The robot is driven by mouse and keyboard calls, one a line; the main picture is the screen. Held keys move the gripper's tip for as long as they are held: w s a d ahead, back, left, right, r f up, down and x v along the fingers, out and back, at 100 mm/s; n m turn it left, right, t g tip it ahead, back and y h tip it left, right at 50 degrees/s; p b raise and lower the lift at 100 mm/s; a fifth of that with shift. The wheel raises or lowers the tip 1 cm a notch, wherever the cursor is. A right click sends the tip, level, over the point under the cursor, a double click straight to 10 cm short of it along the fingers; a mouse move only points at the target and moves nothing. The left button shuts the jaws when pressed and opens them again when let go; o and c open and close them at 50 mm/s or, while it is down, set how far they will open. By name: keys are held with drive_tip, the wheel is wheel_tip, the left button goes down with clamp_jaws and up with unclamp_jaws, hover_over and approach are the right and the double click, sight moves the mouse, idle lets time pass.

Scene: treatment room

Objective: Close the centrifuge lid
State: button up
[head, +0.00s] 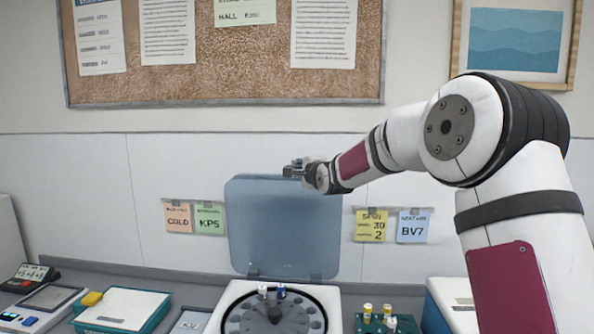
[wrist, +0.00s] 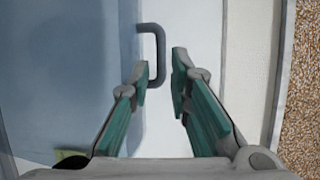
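The centrifuge (head: 219,317) stands on the counter at the bottom middle of the head view. Its translucent blue lid (head: 283,230) is raised upright on its rear hinge. In the wrist view the lid (wrist: 70,80) fills the left side, with a dark grey handle (wrist: 160,45) on its edge. My gripper (head: 294,171) is at the lid's top edge. In the wrist view my gripper (wrist: 160,66) is open, and the handle's bar lies between its two green-padded fingers in the picture. I cannot tell whether either finger touches it.
The centrifuge's round rotor (head: 274,312) holds capped tubes. A small green rack (head: 376,327) with tubes stands to its right, and a teal-edged tray (head: 122,308) to its left. The wall (head: 150,160) is close behind the lid, with paper notes (head: 370,226) on it.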

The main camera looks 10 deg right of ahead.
sight(296, 168)
drive_tip(key=shift+w+a+f, duration=0.1)
drive_tip(key=shift+w+f, duration=0.05)
drive_tip(key=shift+w, duration=0.7)
drive_tip(key=shift+w+a+f, duration=0.1)
drive_tip(key=shift+w, duration=0.75)
drive_tip(key=shift+c, duration=0.3)
clamp_jaws()
